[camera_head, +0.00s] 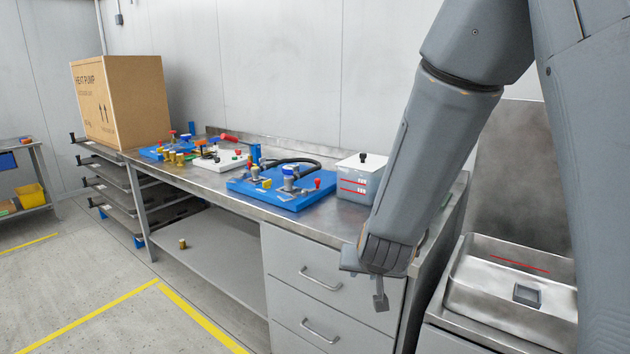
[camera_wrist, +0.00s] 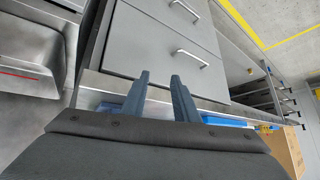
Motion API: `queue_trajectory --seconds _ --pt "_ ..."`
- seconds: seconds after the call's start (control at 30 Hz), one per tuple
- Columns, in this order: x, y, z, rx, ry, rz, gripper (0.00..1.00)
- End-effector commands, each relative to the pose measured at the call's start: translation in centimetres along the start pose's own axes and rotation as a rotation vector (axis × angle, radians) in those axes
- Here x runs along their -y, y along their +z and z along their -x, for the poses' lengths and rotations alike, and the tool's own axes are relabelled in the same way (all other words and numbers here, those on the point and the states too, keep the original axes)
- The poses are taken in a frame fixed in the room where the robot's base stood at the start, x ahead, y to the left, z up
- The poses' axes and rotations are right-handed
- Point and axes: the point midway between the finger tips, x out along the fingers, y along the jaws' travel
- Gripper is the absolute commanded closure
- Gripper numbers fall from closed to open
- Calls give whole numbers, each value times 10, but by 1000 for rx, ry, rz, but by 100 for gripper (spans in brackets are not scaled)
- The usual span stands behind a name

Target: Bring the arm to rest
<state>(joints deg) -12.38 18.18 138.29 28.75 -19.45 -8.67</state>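My grey arm reaches down from the upper right of the head view, in front of the workbench (camera_head: 225,190). My gripper (camera_head: 377,300) hangs low beside the bench's right end, in front of the drawers (camera_head: 325,300). In the wrist view, my gripper (camera_wrist: 160,77) shows two dark fingers standing apart with nothing between them. The drawer fronts (camera_wrist: 165,40) lie behind the fingers, and I cannot tell the distance.
A metal sink (camera_head: 480,300) stands at the right. The floor (camera_head: 90,290) at front left is clear.

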Motion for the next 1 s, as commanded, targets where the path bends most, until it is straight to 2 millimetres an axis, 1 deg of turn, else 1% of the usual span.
queue_trajectory --seconds 0.03,0.17,0.2,0.27,0.3,0.4,0.5,0.63,1.0 --pt "-6 11 14 71 -20 11 73" --pt "-27 55 53 283 -45 55 73" --pt "-35 68 67 347 -44 70 73" --pt "-49 88 88 438 -36 90 73" --pt "-58 99 101 493 -27 103 73" --pt "-79 123 131 607 1 129 73" --pt "-93 137 151 681 25 144 73" --pt "-102 146 162 724 40 152 73" --pt "-102 146 163 726 41 154 73"
